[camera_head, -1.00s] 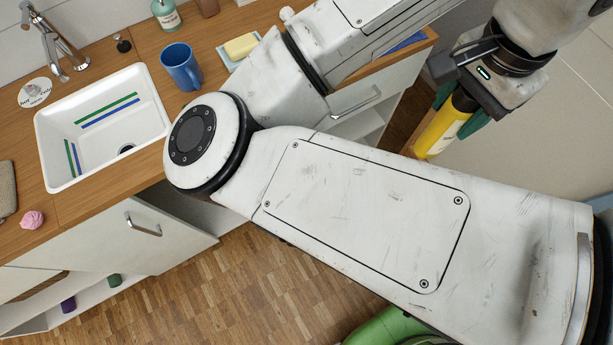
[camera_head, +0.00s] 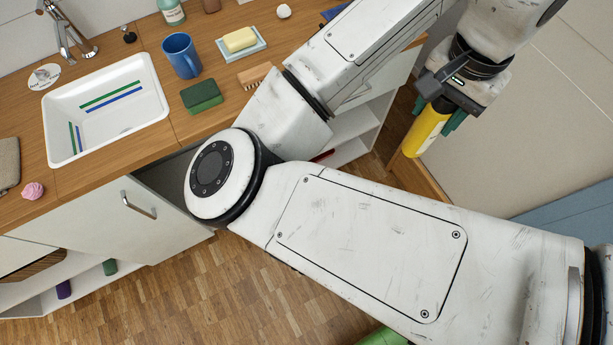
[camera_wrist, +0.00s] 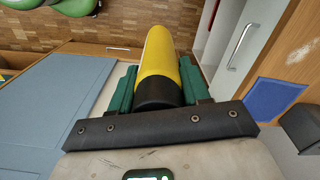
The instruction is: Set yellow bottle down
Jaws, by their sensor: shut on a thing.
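The yellow bottle (camera_head: 424,133) has a black end and a pale label patch. In the head view it hangs at the right, tilted, at the end of my arm. My gripper (camera_head: 446,113) is shut on it near its black end. In the wrist view the bottle (camera_wrist: 159,62) lies between the green fingers of my gripper (camera_wrist: 158,88), its yellow body pointing away from the palm. No surface touches the bottle in these views. The gripper partly hides the black end.
The wooden counter (camera_head: 100,195) holds a sink (camera_head: 118,125), a blue mug (camera_head: 181,56), a green sponge (camera_head: 201,97), a brush (camera_head: 255,75) and soap on a dish (camera_head: 242,44). White cabinets with shelves stand below. A blue surface (camera_wrist: 62,105) lies left in the wrist view.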

